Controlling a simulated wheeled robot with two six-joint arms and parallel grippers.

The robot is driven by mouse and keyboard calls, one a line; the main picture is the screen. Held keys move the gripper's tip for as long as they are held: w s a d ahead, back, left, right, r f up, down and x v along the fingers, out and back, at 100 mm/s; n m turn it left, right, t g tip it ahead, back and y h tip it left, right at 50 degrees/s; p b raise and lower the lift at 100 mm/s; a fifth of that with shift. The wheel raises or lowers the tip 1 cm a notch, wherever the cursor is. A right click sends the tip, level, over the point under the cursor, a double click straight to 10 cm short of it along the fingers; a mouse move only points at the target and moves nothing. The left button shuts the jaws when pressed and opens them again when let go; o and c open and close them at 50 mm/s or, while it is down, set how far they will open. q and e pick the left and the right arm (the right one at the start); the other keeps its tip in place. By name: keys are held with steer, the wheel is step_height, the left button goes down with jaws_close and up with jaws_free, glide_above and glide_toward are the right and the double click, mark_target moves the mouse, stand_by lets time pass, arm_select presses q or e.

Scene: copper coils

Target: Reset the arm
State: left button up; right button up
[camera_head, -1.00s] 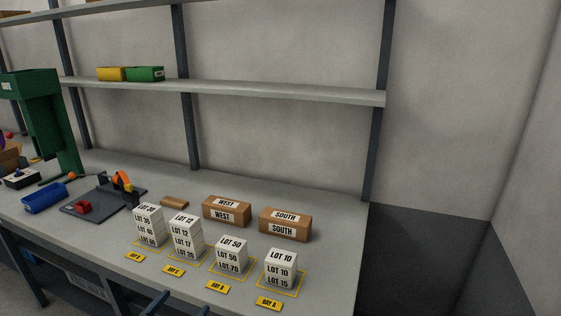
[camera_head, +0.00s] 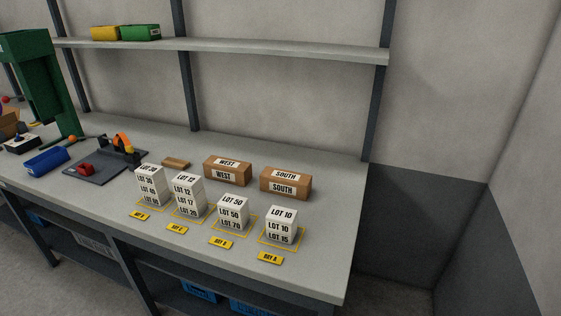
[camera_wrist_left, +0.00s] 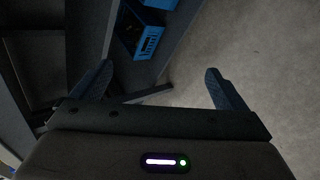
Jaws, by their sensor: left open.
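My left gripper (camera_wrist_left: 158,85) shows in the left wrist view with its two dark fingers spread wide apart and nothing between them. Past it are the grey floor and the dark space beside and under the bench. Neither of my arms shows in the head view now, and my right gripper is in no view.
The bench (camera_head: 312,275) carries white LOT box stacks (camera_head: 281,226) in yellow outlines, brown WEST (camera_head: 227,171) and SOUTH (camera_head: 286,184) boxes, a blue bin (camera_head: 47,161) and a green machine (camera_head: 40,80). Blue crates (camera_wrist_left: 150,42) sit low. Floor at right is clear.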

arm_select(q)
steer(key=s+a+f+m+g+y, duration=0.1)
steer(key=s+f+m+g, duration=0.3)
steer(key=s+f+m, duration=0.75)
steer(key=s+f+m+g, duration=0.2)
steer(key=s+f, duration=0.4)
steer(key=s, duration=0.6)
steer(key=s+f+m+g, duration=0.2)
steer(key=s+f+m, duration=0.3)
steer(key=s, duration=0.7)
steer(key=shift+s+f+g+y, duration=0.3)
steer(key=shift+s+f+y, duration=0.1)
steer(key=shift+f, duration=0.5)
steer(key=shift+a, duration=0.1)
